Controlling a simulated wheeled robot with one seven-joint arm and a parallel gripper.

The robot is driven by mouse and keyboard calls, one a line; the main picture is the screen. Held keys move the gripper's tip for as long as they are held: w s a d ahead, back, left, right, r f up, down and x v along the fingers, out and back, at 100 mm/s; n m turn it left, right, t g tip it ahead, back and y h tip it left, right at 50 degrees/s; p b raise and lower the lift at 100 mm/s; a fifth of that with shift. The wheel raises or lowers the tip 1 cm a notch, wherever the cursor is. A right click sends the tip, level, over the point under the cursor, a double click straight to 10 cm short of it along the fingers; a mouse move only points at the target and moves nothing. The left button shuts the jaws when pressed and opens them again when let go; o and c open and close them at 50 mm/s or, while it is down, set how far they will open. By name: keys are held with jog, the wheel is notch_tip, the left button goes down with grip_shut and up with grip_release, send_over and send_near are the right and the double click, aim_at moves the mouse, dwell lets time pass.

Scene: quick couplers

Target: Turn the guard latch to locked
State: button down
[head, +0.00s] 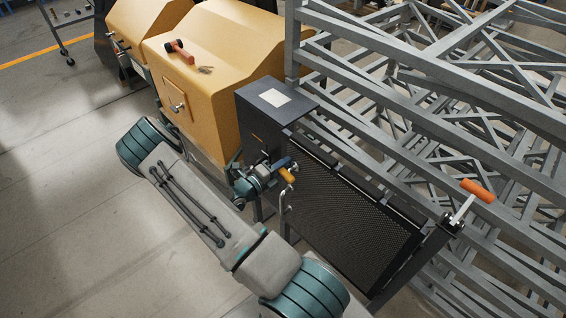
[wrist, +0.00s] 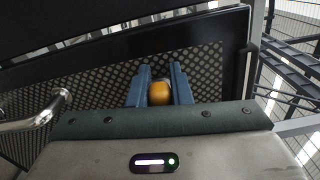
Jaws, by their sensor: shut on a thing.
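The guard is a dark perforated panel (head: 345,215) in a black frame, below a dark box (head: 262,112). A yellow-orange knob (head: 288,175), apparently the guard latch's grip, is at the panel's upper left edge. My gripper (head: 277,170) is shut on it. In the wrist view the rounded end of the knob (wrist: 159,93) shows between the two blue fingers of my gripper (wrist: 160,88), with the panel (wrist: 110,85) behind. The latch's body and pivot are hidden, so its angle cannot be told.
A curved metal handle (head: 284,204) stands just below my gripper, and shows left in the wrist view (wrist: 38,113). An orange-gripped lever (head: 478,190) is at the frame's right end. Grey steel racks (head: 440,120) stand behind. Yellow machine housings (head: 225,50) stand at upper left. Floor at left is clear.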

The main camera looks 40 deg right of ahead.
jog(key=shift+f+n, duration=0.2)
jog(key=shift+n, duration=0.6)
jog(key=c, duration=1.3)
grip_release()
jog(key=a, duration=0.4)
jog(key=a+b, duration=0.1)
jog(key=a, duration=0.4)
jog(key=s+a+b, duration=0.1)
jog(key=a, duration=0.3)
jog(key=shift+a, duration=0.4)
